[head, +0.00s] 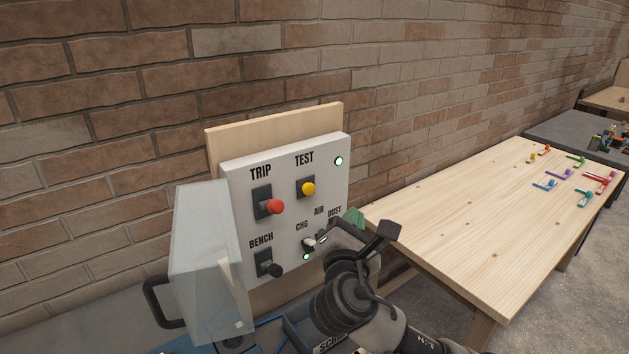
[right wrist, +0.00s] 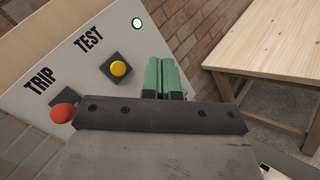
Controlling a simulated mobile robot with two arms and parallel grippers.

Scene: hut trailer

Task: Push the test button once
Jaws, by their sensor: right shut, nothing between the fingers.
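The test button is a yellow round button (head: 308,188) on a dark square plate under the word TEST, at the upper right of a white panel (head: 230,170). It also shows in the right wrist view (right wrist: 119,68), left of the fingertips. My right gripper (head: 354,217) is in front of the panel's right edge, below and right of the button and apart from it in the picture. Its green fingers (right wrist: 165,76) are together with nothing between them. A lit green lamp (head: 339,161) is right of the button. My left gripper is not in view.
A red TRIP knob (head: 270,207) is left of the yellow button. A black BENCH knob (head: 270,267) and small switches (head: 309,242) are lower. A clear cover (head: 208,265) stands open at the panel's left. A wooden table (head: 480,220) with small coloured pieces is at right.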

